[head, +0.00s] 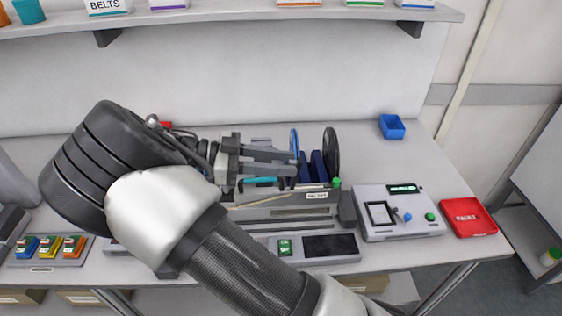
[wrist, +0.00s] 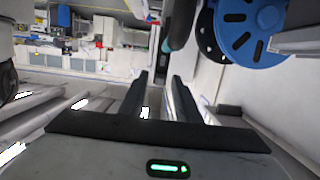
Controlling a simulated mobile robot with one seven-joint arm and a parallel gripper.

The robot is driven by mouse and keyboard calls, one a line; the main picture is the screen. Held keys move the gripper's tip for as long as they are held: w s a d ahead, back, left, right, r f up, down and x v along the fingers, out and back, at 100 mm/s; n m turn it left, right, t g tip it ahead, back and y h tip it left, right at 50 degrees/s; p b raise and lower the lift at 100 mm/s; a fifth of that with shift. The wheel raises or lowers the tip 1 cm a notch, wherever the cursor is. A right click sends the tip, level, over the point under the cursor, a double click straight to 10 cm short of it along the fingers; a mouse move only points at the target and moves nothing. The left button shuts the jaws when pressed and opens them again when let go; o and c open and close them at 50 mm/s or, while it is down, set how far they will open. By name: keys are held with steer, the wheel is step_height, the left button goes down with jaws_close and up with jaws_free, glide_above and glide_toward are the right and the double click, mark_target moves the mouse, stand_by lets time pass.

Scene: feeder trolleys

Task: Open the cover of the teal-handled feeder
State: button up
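The teal handle (head: 259,181) shows in the head view just below my gripper's fingers, on the feeder in the middle of the bench. My gripper (head: 296,163) points right, with its two fingers apart and nothing seen between them. In the wrist view my gripper (wrist: 160,76) is also open and empty. A small teal piece (wrist: 165,46) on a dark rod shows there just beyond the fingertips, apart from them. A blue reel (wrist: 250,32) shows at upper right; it also stands in the head view (head: 294,141). My arm hides much of the feeder and its cover.
A black reel (head: 331,150) stands right of the blue one. A grey control box (head: 395,226), a red fault tray (head: 468,217) and a blue bin (head: 392,127) are at right. Coloured pieces on a tray (head: 43,262) are at left. The shelf (head: 270,15) runs overhead.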

steer(key=p+v, duration=0.1)
steer(key=v, duration=1.6)
steer(key=shift+a, duration=0.25)
